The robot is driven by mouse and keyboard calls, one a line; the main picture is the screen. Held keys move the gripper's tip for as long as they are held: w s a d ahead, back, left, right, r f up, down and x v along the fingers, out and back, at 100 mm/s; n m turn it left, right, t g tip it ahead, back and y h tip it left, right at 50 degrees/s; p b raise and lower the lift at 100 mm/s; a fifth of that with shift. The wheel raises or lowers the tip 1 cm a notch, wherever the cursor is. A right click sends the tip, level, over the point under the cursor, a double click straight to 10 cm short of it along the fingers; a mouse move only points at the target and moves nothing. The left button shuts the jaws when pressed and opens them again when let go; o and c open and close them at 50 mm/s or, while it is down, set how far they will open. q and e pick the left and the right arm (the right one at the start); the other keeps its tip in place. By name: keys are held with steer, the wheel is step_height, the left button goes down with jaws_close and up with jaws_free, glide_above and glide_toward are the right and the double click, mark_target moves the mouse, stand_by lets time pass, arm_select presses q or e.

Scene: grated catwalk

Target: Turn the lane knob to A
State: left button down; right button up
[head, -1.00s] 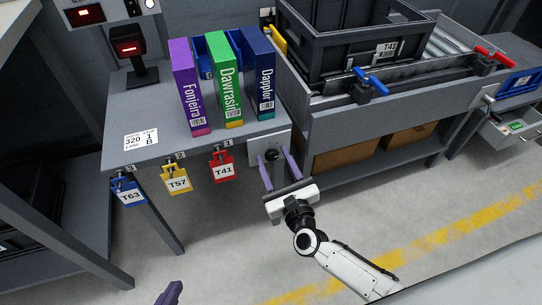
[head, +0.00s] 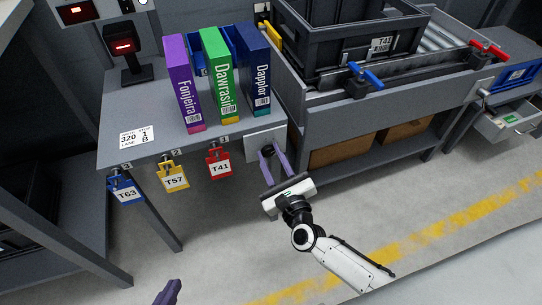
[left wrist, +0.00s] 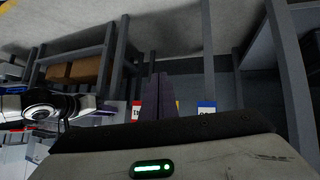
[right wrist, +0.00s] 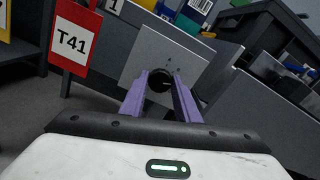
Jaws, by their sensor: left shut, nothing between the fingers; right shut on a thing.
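The lane knob is a small black knob (right wrist: 160,80) on a light grey plate (right wrist: 190,61) at the front edge of the bench. It also shows in the head view (head: 267,150), partly hidden by the fingers. My right gripper (head: 271,160) is shut on it, with one purple finger on each side, as the right wrist view (right wrist: 161,84) shows. Small marks sit on the plate above the knob, too small to read. My left gripper (head: 169,292) is low at the bottom edge of the head view, shut and empty, away from the bench. Its closed fingers show in the left wrist view (left wrist: 156,99).
A card (head: 138,137) on the bench reads 320, 1, B. Red T41 (head: 219,163), yellow T57 (head: 173,177) and blue T63 (head: 124,190) tags hang on the bench front. Three boxes (head: 217,80) stand above. A dark crate (head: 350,45) sits on the conveyor at right.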

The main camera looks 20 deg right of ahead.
steer(key=n, duration=0.5)
steer(key=shift+n+p, duration=0.3)
steer(key=n, duration=0.2)
steer(key=shift+r+n, duration=0.1)
steer(key=shift+n, duration=0.2)
steer(key=n+p, duration=0.1)
steer(key=n, duration=0.1)
steer(key=shift+n, duration=1.5)
arm_select(q)
steer(key=shift+a+r+p, duration=0.25)
steer(key=shift+r+p, duration=0.1)
steer(key=shift+r, duration=0.15)
arm_select(e)
steer(key=shift+n, duration=0.4)
arm_select(q)
steer(key=shift+f, duration=0.1)
arm_select(e)
steer(key=o, duration=1)
steer(key=shift+o, duration=0.2)
